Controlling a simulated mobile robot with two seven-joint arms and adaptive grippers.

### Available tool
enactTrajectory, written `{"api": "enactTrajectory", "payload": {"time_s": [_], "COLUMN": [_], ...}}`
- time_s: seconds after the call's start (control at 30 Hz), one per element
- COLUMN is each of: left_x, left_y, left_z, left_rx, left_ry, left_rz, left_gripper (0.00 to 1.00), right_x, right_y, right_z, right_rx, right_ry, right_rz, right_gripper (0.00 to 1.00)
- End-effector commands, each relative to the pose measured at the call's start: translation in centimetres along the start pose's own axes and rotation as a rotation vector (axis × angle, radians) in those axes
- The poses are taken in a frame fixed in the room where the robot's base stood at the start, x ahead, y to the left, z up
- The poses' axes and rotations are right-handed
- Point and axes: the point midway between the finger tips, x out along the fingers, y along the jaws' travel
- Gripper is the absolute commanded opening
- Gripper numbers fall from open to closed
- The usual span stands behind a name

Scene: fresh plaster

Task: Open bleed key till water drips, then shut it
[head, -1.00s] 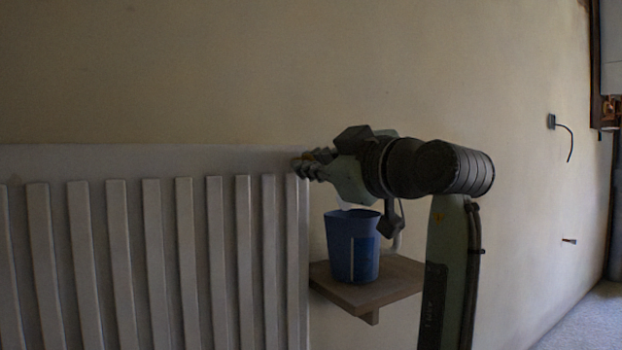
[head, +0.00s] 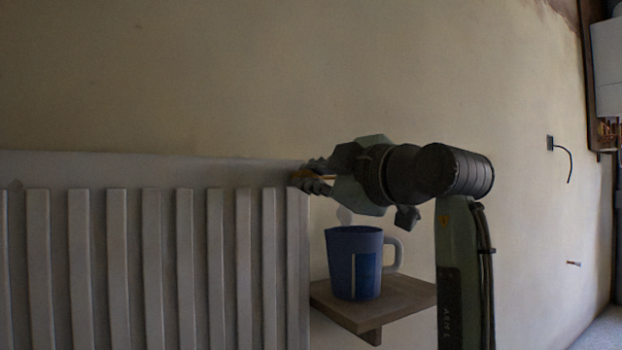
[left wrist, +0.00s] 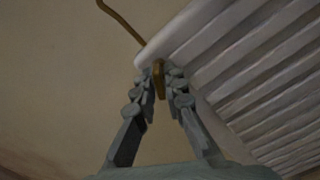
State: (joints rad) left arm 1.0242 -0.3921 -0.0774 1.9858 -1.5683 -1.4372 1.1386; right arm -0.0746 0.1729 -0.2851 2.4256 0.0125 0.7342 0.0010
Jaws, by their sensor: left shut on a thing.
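The brass bleed key (head: 297,178) is at the top right corner of the white radiator (head: 148,260). It also shows in the left wrist view (left wrist: 159,80), at the radiator's corner. My left gripper (head: 310,177) is shut on the key, its fingers on either side of it; in the left wrist view the fingertips (left wrist: 160,88) close around it. A blue mug (head: 342,262) with a pale handle stands upright below the gripper. I see no water drops; the mug's inside is hidden. My right gripper is not in view.
The mug stands on a small wooden shelf (head: 405,293) right of the radiator. A small pale shape (head: 344,215) shows above the mug rim; I cannot tell what it is. A wall box with a black cable (head: 551,143) is farther right. A brown pipe (left wrist: 120,22) runs along the wall.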

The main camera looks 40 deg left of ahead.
Motion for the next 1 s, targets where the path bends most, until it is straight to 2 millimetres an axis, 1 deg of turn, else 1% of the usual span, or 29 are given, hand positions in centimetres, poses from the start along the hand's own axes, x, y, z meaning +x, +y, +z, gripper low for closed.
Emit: {"api": "enactTrajectory", "payload": {"time_s": [0.23, 0.27, 0.37, 0.67, 0.77, 0.87, 1.0], "left_x": [0.0, 0.0, 0.0, -0.1, -0.7, -2.1, -5.1], "left_y": [-0.1, -0.1, -0.1, 0.0, 0.0, 0.0, 0.0], "left_z": [0.1, 0.1, 0.1, 0.0, 0.1, 0.0, 0.0], "left_rx": [0.001, 0.001, 0.002, 0.002, 0.002, 0.002, 0.002], "left_ry": [-0.002, -0.002, -0.002, -0.001, -0.002, -0.002, -0.001], "left_rz": [-0.003, -0.003, -0.002, -0.001, 0.0, 0.001, 0.002], "left_gripper": [0.0, 0.14, 0.27, 0.28, 0.28, 0.28, 0.28], "right_x": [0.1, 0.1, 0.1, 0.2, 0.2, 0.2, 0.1], "right_y": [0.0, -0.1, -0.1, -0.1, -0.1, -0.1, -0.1], "right_z": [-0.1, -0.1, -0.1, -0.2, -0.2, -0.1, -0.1], "right_rx": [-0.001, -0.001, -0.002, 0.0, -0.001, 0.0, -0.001], "right_ry": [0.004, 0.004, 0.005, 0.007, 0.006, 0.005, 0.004], "right_rz": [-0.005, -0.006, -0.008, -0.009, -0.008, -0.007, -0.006], "right_gripper": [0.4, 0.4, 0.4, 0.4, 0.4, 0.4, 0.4]}}
